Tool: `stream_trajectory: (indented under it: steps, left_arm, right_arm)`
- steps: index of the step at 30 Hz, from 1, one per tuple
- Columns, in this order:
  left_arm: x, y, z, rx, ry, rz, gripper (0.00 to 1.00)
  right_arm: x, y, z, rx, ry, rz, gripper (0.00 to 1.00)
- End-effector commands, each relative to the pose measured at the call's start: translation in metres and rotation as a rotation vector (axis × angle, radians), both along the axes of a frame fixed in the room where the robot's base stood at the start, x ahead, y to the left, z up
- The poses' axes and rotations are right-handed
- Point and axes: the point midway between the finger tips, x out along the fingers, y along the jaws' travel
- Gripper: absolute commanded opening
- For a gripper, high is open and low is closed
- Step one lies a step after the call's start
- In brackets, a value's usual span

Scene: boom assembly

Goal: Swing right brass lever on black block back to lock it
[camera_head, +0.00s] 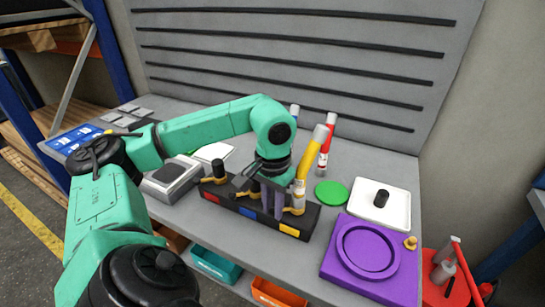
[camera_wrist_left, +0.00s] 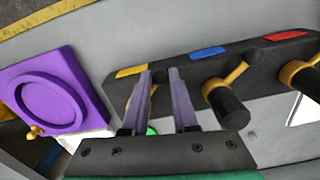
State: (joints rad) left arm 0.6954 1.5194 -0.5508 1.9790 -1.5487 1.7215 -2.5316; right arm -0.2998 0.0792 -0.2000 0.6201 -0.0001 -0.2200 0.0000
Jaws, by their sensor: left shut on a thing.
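The black block (camera_head: 222,193) lies on the grey table in the head view, with red, blue and yellow labels on its front. It also shows in the wrist view (camera_wrist_left: 262,56). The right brass lever (camera_wrist_left: 154,90) is by the yellow label, between the fingers of my left gripper (camera_wrist_left: 160,95). My left gripper (camera_head: 268,208) points down over the right part of the block and is shut on this lever. The fingers hide much of the lever. The middle lever (camera_wrist_left: 236,75), with a black handle, stands beside the gripper in the wrist view. My right gripper is out of view.
A purple fixture (camera_head: 335,262) with a round recess lies right of the block. A white tray (camera_head: 398,212) and a green disc (camera_head: 331,192) lie behind it. A red bottle (camera_head: 328,140) and a yellow object (camera_head: 309,153) stand close behind my gripper. A grey device (camera_head: 172,178) sits left.

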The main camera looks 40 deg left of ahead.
Motion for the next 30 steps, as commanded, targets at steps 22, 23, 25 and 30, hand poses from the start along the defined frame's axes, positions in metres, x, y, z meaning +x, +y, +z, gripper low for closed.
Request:
stream_trajectory:
  steps: [22,23,25,30]
  left_arm:
    - [0.003,-0.001,0.062,-0.005,-0.014,0.0,0.56]
    - [0.002,0.0,0.074,-0.004,-0.013,0.001,0.56]
    - [0.002,0.0,0.099,-0.002,-0.012,0.001,0.56]
    - [0.001,0.001,0.141,0.001,-0.009,0.004,0.56]
  right_arm:
    - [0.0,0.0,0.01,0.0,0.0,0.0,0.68]
    - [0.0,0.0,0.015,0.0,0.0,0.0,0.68]
    - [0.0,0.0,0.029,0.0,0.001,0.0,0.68]
    - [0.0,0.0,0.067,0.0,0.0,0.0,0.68]
